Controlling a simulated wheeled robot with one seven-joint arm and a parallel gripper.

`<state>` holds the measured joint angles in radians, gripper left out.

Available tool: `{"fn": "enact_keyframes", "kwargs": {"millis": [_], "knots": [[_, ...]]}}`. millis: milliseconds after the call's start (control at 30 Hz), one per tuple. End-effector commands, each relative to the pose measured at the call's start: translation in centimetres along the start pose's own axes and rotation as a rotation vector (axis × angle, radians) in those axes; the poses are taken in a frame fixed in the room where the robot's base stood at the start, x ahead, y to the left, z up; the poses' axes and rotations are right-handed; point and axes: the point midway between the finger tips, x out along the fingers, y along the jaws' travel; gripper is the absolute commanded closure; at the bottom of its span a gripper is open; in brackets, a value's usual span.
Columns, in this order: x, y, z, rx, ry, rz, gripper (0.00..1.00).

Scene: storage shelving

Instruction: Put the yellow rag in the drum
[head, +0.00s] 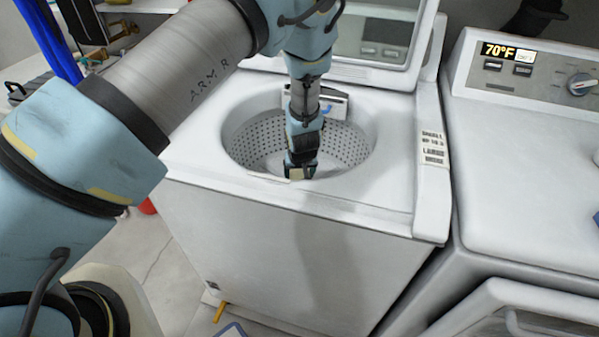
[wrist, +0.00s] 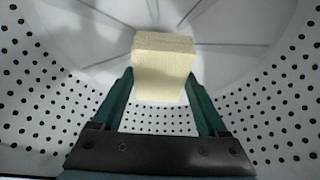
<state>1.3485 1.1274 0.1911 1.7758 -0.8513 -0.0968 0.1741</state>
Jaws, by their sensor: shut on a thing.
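The drum (head: 343,146) is the round perforated tub in the top of the white washing machine, and its lid is raised. Its holed wall (wrist: 55,105) and pale floor fill the wrist view. My gripper (head: 299,172) points down inside the drum opening, near its front rim. In the wrist view, my gripper's green fingers (wrist: 162,88) are shut on the yellow rag (wrist: 163,65), a pale yellow block-like piece held above the drum floor. In the head view the rag is mostly hidden at the fingertips.
The raised lid (head: 400,75) stands behind the opening. A second white machine (head: 530,150) with a lit display stands close on the right, its front door open below. The washer's front rim (head: 290,183) is very close to my gripper.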

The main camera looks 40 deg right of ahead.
Motion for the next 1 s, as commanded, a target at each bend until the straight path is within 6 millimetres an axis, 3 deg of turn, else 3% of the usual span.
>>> {"fn": "enact_keyframes", "kwargs": {"millis": [633,667,833,1000], "knots": [[1.1,0.0,0.4,0.001,0.0,0.0,0.86],[1.1,0.0,0.4,0.001,0.0,0.0,0.21],[1.1,0.0,0.5,0.001,0.0,0.0,0.01],[1.1,0.0,0.5,0.001,0.0,0.0,0.0]]}}
